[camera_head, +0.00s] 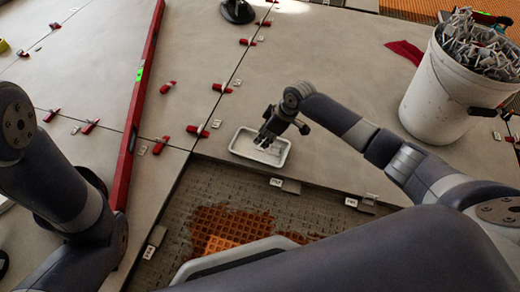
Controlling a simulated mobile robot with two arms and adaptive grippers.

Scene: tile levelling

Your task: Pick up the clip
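A shallow white tray (279,160) lies on the grey tiles near the edge of the untiled patch. My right gripper (263,144) points down over the tray, and its fingertips are at or just above the tray's inside. A small pale shape, possibly a clip, shows by the fingers, but it is too small to make out. I cannot tell whether the fingers hold anything. Many small clips (478,44) are heaped in a white bucket (437,100) at the right. My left arm comes in at the left, and its gripper is out of view.
Red wedges (197,131) and pale clips sit along the tile joints. A long red level (137,110) lies across the tiles at the left. An untiled patch with ridged adhesive (200,195) lies in front of the tray. A red cloth (405,50) lies near the bucket.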

